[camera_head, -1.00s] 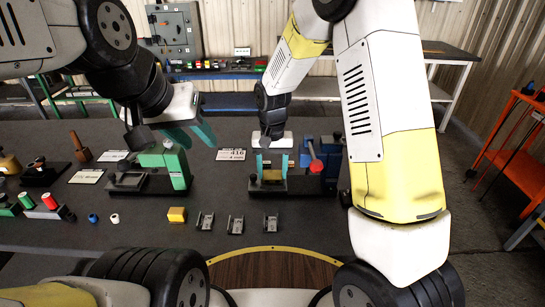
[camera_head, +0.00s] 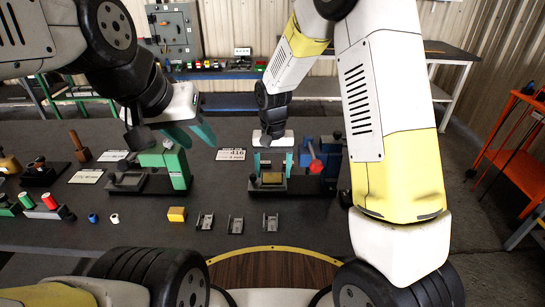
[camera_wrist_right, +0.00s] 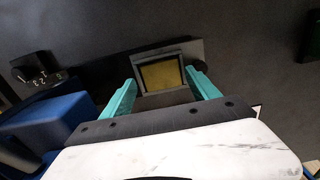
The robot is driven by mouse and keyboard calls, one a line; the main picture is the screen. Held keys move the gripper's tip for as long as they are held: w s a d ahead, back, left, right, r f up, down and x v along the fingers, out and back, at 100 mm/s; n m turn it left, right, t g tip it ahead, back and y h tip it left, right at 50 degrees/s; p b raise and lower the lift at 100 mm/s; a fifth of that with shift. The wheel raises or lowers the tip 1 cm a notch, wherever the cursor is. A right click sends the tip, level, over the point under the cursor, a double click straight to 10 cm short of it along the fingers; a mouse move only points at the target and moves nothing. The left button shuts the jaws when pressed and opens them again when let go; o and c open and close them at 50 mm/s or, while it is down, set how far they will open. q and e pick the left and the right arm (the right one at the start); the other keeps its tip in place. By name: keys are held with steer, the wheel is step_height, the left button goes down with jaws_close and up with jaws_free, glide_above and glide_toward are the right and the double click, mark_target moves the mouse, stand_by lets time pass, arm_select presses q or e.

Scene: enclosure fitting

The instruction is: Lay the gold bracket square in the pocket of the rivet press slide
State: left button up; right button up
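The gold bracket (camera_head: 272,178) lies in the pocket of the rivet press slide (camera_head: 299,186). In the right wrist view the gold bracket (camera_wrist_right: 162,75) fills a dark square frame and looks in line with its sides. My right gripper (camera_head: 273,164) is above it with its teal fingers apart. In the right wrist view the fingers of my right gripper (camera_wrist_right: 160,92) stand to either side of the pocket, with no grip on the bracket visible. My left gripper (camera_head: 193,135) is open and empty, above and behind the green press.
A green press (camera_head: 176,165) stands to the left. The blue press body with a red-knobbed lever (camera_head: 316,165) is right of the slide.

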mark_target(273, 177)
steer(key=shift+a, duration=0.15)
step_height(273, 177, up, 8)
stand_by(0.6)
steer(key=shift+f, duration=0.1)
stand_by(0.4)
